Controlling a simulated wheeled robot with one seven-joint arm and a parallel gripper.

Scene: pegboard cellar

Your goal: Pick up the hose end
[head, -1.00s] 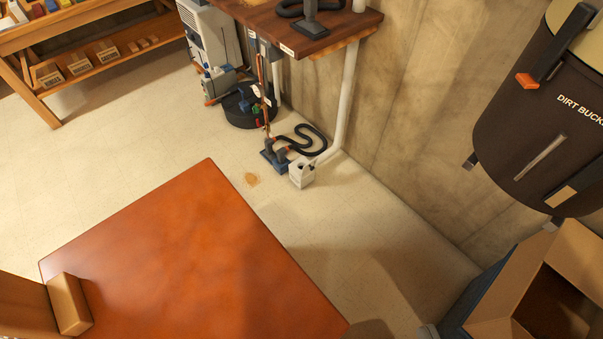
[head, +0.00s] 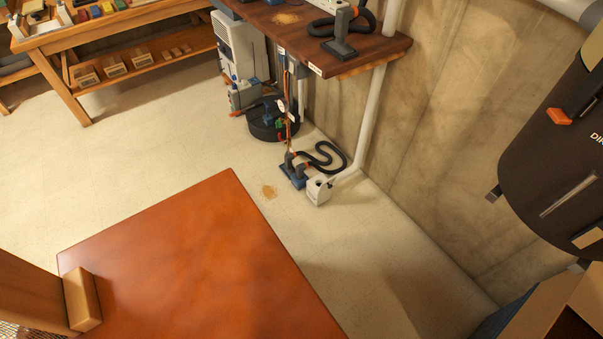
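A black hose (head: 333,151) lies in curves on the floor by the wall, beside a blue-grey fitting (head: 293,174) and a white box-shaped fitting (head: 318,190). I cannot tell which of these is the hose end. My gripper is not in view.
A red-orange flat surface (head: 190,265) fills the near foreground. A wooden bench (head: 125,22) is at back left, with a round black container (head: 272,121) by the wall. Open floor lies between.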

